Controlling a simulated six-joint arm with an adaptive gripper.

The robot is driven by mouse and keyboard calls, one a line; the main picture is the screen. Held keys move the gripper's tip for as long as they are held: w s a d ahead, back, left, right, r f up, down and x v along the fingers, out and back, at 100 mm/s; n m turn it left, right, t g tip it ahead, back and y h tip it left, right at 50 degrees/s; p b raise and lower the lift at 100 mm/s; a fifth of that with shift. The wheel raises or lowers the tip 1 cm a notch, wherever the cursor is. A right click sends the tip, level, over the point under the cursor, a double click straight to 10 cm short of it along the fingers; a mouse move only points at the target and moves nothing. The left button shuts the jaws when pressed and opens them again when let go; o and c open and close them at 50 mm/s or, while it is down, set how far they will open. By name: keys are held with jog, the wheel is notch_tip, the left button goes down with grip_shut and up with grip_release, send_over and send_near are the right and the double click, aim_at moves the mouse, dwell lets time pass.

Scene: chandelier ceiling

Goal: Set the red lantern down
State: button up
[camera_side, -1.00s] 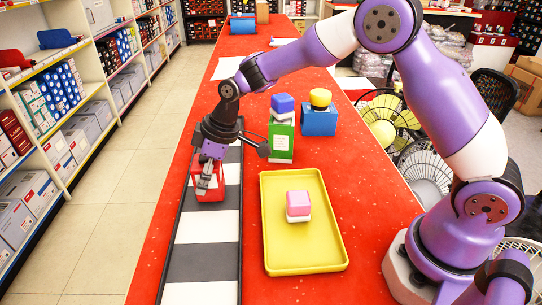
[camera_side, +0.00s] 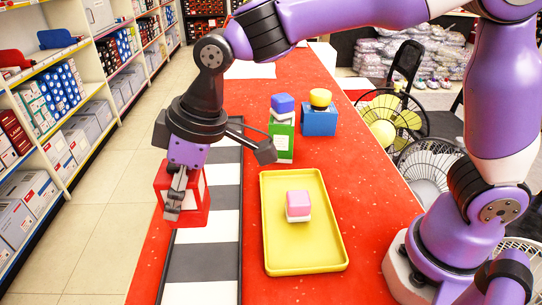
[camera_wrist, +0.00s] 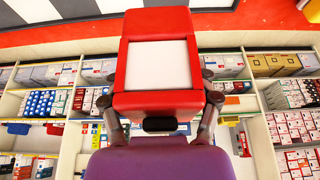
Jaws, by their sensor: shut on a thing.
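The red lantern (camera_side: 203,201) is a red box with a white panel. My gripper (camera_side: 174,205) is shut on it in the side view, above the left edge of the red table. In the wrist view the lantern (camera_wrist: 158,20) stands between my gripper's fingers (camera_wrist: 160,125), its white panel facing the camera. The fingers hide part of the lantern in the side view. It looks raised off the surface, but the exact height is hard to tell.
A black, grey and white striped belt (camera_side: 205,262) runs along the table's left side. A yellow tray (camera_side: 335,262) holds a pink and white block (camera_side: 298,205). Behind it stand a green box (camera_side: 281,140) with a blue top and a blue box (camera_side: 319,121) with a yellow top.

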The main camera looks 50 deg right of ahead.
jog(key=s+a+f, duration=0.2)
jog(key=s+a, duration=0.3)
jog(key=f, duration=0.5)
jog(key=s+f, duration=0.1)
jog(key=f, duration=0.1)
jog(key=shift+a+f, duration=0.35)
jog(key=shift+f, duration=0.05)
jog(key=o, duration=1.5)
jog(key=shift+f, duration=0.15)
jog(key=shift+c, duration=0.2)
